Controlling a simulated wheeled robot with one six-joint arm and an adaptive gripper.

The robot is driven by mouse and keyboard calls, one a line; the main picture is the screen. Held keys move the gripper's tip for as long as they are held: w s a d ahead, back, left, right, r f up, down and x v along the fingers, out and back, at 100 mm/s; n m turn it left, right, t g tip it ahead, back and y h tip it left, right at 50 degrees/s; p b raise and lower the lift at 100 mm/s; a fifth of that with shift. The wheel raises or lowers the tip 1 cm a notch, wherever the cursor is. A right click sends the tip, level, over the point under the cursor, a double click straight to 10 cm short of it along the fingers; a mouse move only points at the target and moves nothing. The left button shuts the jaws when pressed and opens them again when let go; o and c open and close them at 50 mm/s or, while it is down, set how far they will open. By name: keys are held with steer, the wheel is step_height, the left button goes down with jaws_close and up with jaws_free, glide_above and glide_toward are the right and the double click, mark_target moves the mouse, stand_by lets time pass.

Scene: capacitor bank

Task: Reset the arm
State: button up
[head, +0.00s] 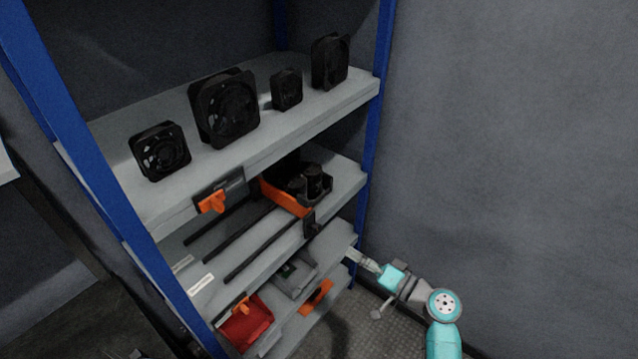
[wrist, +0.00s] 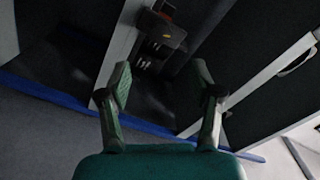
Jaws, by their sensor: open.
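My gripper (head: 356,255) is at the lower right in the head view, at the right end of the shelf unit near its blue post. My turquoise and grey arm reaches in from the bottom right. In the wrist view my gripper (wrist: 162,88) shows two green-padded fingers spread wide apart, with nothing between them. Beyond the fingers the wrist view shows dark shelf parts and a dark object (wrist: 160,35), too dim to name.
The shelf unit has blue posts (head: 374,130). Several black fans, such as a large one (head: 224,108), stand on the top shelf (head: 150,205). An orange and black holder (head: 285,195) with dark cylinders sits below. A red bin (head: 245,325) is lower. Right of the unit is bare wall.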

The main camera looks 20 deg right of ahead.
steer(key=s+a+f+m+g+h, duration=0.1)
steer(key=s+a+f+h, duration=0.2)
steer(key=s, duration=0.4)
steer(key=s+a+f+h, duration=0.1)
steer(key=s+f+h, duration=0.1)
steer(key=s+f, duration=0.4)
steer(key=s+a+f+m+g+h, duration=0.1)
steer(key=s+a+f+h, duration=0.2)
steer(key=s, duration=0.6)
steer(key=s+r+n+t+h, duration=0.1)
steer(key=s+r+n, duration=0.5)
steer(key=s+r, duration=1)
steer(key=s, duration=0.3)
steer(key=shift+s+d+n+t+h, duration=0.15)
steer(key=shift+n+t+h, duration=0.25)
